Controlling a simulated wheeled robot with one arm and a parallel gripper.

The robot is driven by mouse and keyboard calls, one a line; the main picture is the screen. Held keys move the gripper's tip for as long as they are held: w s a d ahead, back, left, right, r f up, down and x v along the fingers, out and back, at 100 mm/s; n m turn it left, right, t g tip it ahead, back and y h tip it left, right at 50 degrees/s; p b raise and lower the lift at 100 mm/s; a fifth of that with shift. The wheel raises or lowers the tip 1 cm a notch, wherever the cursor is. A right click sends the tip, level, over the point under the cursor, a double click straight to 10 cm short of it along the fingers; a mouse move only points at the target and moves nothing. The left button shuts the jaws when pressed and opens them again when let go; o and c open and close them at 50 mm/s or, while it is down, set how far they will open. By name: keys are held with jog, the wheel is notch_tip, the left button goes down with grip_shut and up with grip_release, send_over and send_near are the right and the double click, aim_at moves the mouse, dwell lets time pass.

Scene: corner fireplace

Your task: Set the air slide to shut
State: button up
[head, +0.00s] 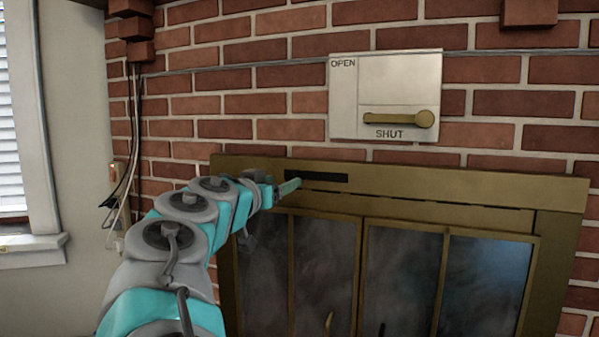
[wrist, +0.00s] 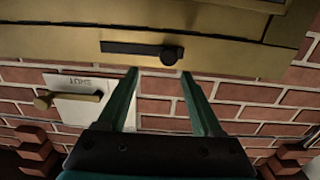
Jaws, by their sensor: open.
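A dark slot (head: 330,178) runs across the brass fireplace frame, left of centre; I take it to be the air slide. In the wrist view the slot (wrist: 130,48) shows whole, with a round dark knob (wrist: 170,55) at its right end. That end is behind my gripper in the head view. No label on the slot is readable. My gripper (wrist: 158,73) is open and empty, its two fingers spread with the knob seen between and just beyond their tips. In the head view my gripper (head: 290,186) is at the slot's left end; contact cannot be told.
A pale wall plate (head: 385,80) marked OPEN at top and SHUT at bottom carries a brass lever (head: 398,119), lying level near SHUT. Glass doors (head: 400,275) are below the frame. Brick corbels (head: 140,27) and cables (head: 133,150) are at left.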

aim_at(289, 176)
jog(key=shift+w+a+p+x, duration=0.1)
jog(key=shift+a+p+x, duration=0.15)
jog(key=shift+x, duration=1)
jog(key=shift+w+a+p+x, duration=0.1)
jog(key=shift+a+p+x, duration=0.15)
jog(key=shift+x, duration=0.95)
jog(key=shift+w+a+p+x, duration=0.1)
jog(key=shift+a+p+x, duration=0.15)
jog(key=shift+x, duration=1)
jog(key=shift+f, duration=0.1)
jog(key=shift+c, duration=0.2)
grip_shut()
